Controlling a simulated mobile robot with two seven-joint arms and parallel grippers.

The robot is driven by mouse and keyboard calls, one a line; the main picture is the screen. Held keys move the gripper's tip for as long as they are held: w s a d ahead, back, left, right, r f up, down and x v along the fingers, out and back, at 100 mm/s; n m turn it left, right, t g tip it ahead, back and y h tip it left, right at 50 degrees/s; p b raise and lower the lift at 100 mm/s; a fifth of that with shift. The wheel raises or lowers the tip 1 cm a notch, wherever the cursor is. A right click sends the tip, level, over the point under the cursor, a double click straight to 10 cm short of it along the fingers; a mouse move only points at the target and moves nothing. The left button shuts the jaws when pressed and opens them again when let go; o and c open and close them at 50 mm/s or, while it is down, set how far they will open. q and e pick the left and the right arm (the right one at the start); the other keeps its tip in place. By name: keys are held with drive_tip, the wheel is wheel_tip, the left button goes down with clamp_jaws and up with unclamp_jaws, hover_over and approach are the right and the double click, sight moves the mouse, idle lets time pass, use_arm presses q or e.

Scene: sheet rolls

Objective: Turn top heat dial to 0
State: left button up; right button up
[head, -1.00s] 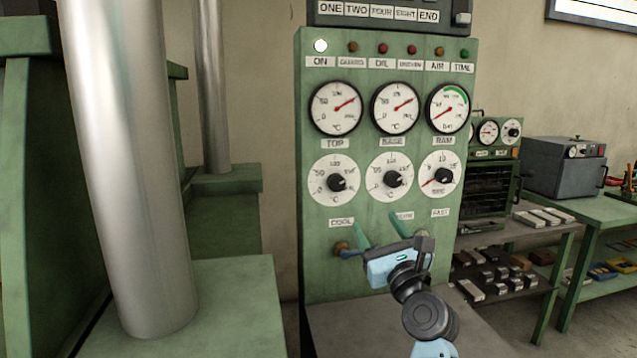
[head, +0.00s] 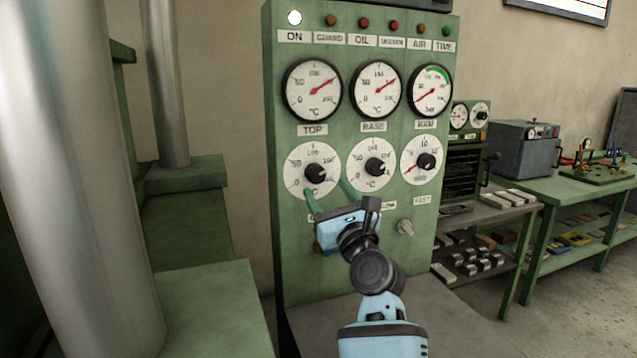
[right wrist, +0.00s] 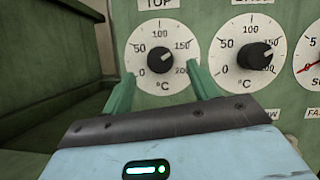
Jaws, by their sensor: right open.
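The top heat dial is a black knob (head: 316,173) on a white round scale under the TOP gauge (head: 312,90). In the right wrist view the knob (right wrist: 161,60) appears turned toward the upper right, roughly toward 150. My right gripper (head: 328,191) is open and empty, just below and in front of this dial. In the right wrist view its green fingers (right wrist: 160,77) appear on either side of the dial's lower half, with the knob between and beyond them. I cannot tell the remaining distance in depth. My left gripper is not in view.
The base dial (head: 378,168) is close on the right, with the ram dial (head: 424,162) beyond it. A grey knob (head: 405,227) sits lower on the green panel (head: 285,235). A thick metal column (head: 85,180) stands at left. Benches with a grey oven (head: 522,148) are at right.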

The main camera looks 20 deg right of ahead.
sight(318, 176)
drive_tip(key=b+x, duration=0.1)
drive_tip(key=x, duration=0.3)
drive_tip(key=shift+f, duration=0.15)
drive_tip(key=shift+w+r, duration=0.3)
drive_tip(key=shift+w, duration=0.1)
drive_tip(key=c, duration=1)
